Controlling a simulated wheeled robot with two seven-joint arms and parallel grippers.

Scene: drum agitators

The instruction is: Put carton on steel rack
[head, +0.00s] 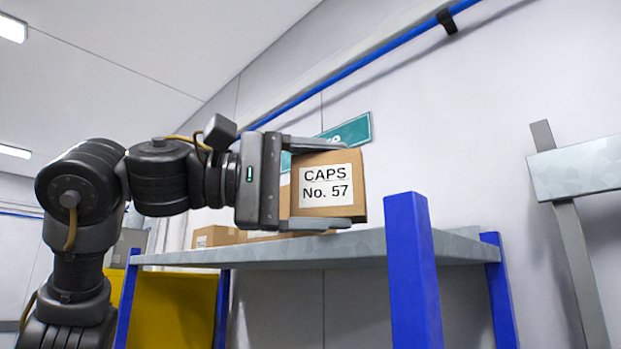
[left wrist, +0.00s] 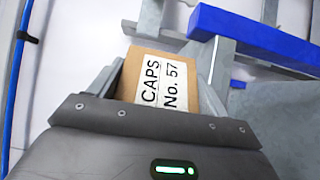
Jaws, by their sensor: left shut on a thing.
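A brown carton (head: 352,205) with a white label reading "CAPS No. 57" is held in my left gripper (head: 330,184), whose two fingers are shut on it from above and below. The carton also shows between the fingers in the left wrist view (left wrist: 150,62). The steel rack (head: 330,250) has a grey shelf and blue posts. In the head view the carton appears at the shelf's front, just above its edge level. I cannot tell whether it touches the shelf, whose top surface is hidden by the low viewpoint. My right gripper is not in view.
Other brown cartons (head: 215,236) stand on the shelf at the left, partly behind my gripper. A blue post (head: 412,270) rises above the shelf close to the carton's right. A yellow bin or panel (head: 175,305) is at lower left. A grey metal stand (head: 575,190) is at the right.

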